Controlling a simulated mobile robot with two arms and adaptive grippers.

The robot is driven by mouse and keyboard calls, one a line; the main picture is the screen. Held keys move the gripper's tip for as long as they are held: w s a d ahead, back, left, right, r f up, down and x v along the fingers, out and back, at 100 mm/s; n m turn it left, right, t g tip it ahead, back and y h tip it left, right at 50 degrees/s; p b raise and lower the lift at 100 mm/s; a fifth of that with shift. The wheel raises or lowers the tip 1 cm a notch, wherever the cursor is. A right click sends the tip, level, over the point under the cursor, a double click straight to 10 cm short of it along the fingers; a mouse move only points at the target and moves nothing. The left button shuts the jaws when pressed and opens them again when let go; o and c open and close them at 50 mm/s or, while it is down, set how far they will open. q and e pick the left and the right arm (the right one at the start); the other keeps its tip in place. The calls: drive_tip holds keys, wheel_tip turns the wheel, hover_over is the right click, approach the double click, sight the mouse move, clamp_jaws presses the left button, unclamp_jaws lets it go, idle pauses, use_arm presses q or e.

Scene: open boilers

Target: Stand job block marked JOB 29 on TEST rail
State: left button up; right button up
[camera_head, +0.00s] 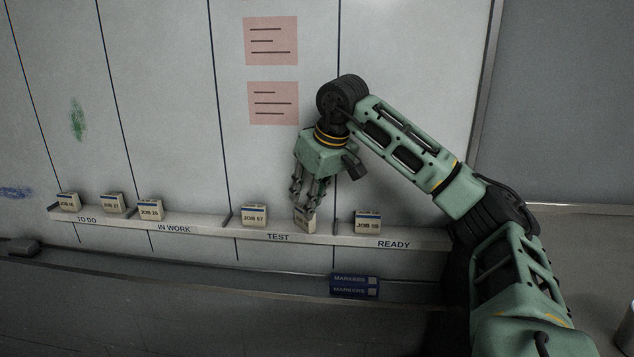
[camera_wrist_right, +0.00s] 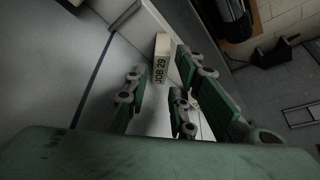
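The JOB 29 block (camera_head: 304,222) is small and cream, and stands on the TEST rail (camera_head: 320,236), right of the JOB 57 block (camera_head: 254,215) and left of the divider before READY. In the right wrist view the JOB 29 block (camera_wrist_right: 161,60) shows its label, just beyond and between the fingertips. My right gripper (camera_head: 306,203) points down over it, its fingers partly covering the block in the head view. In the wrist view the right gripper (camera_wrist_right: 160,72) looks open, with a gap on each side of the block. My left gripper is not in view.
Several other blocks stand along the ledge: three at TO DO and IN WORK on the left, and JOB 58 or similar (camera_head: 368,222) at READY. A blue markers box (camera_head: 354,285) sits below. Pink notes (camera_head: 273,103) are on the board behind.

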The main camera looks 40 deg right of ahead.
drive_tip(key=v, duration=0.7)
drive_tip(key=shift+r+b, duration=0.4)
drive_tip(key=shift+s+f, duration=0.1)
drive_tip(key=shift+s, duration=0.05)
